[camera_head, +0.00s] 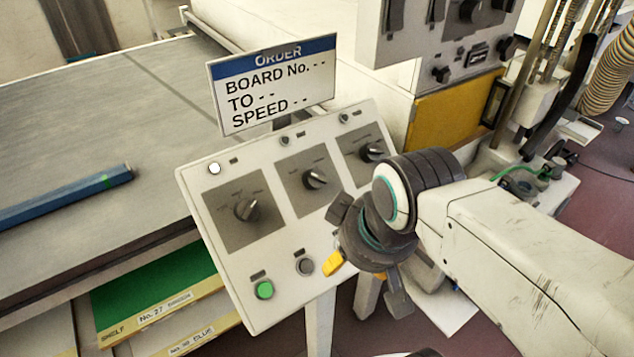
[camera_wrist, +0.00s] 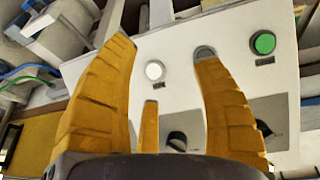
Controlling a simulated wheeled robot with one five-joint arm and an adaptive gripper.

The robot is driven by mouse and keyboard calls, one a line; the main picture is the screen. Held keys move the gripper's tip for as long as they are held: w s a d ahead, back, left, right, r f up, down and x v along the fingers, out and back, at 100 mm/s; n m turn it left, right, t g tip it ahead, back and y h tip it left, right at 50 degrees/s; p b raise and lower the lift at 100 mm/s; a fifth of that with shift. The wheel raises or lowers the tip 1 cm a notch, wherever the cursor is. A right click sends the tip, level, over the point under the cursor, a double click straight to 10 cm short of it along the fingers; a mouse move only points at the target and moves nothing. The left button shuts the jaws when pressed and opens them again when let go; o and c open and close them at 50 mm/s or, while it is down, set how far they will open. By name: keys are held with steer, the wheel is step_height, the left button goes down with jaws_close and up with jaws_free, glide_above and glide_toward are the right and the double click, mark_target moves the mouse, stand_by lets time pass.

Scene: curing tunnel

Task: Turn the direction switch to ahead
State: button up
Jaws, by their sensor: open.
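A slanted white control panel (camera_head: 225,280) carries three dark rotary knobs on grey plates: a left knob (camera_head: 247,209), a middle knob (camera_head: 315,178) and a right knob (camera_head: 372,151). Their markings are too small to read, so I cannot tell which is the direction switch. My gripper (camera_head: 362,277) is open and empty, with orange fingers, near the panel's lower right. In the wrist view the panel appears upside down between the spread fingers (camera_wrist: 162,62). The middle knob (camera_wrist: 177,141) shows partly between them; the left knob is mostly hidden by a finger.
A green button (camera_head: 264,290) and a grey button (camera_head: 305,266) sit low on the panel. A white lamp (camera_head: 214,168) is above the left knob. An order sign (camera_head: 272,84) stands behind the panel. A blue bar (camera_head: 65,197) lies on the conveyor (camera_head: 100,110) at left.

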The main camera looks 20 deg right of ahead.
mark_target(316, 178)
steer(key=w+r+n+t+b, duration=0.1)
steer(key=w+r+n+b, duration=0.1)
steer(key=w+n+b, duration=0.1)
steer(key=w+a+r+n+t+b, duration=0.1)
steer(key=w+r+n+t+b, duration=0.1)
steer(key=w+r+n+b, duration=0.1)
steer(key=w+r+n+t+b, duration=0.1)
steer(key=w+r+n+b, duration=0.2)
steer(key=n, duration=0.2)
steer(key=shift+w+a+r+t+b, duration=0.15)
steer(key=shift+w+t+b, duration=0.15)
steer(key=shift+w+b, duration=0.05)
steer(key=shift+n, duration=0.3)
steer(key=shift+b+x, duration=0.5)
steer(key=shift+x, duration=2.85)
steer(key=shift+a, duration=0.15)
steer(key=c, duration=1.2)
steer(key=shift+m, duration=0.8)
steer(key=o, duration=1.2)
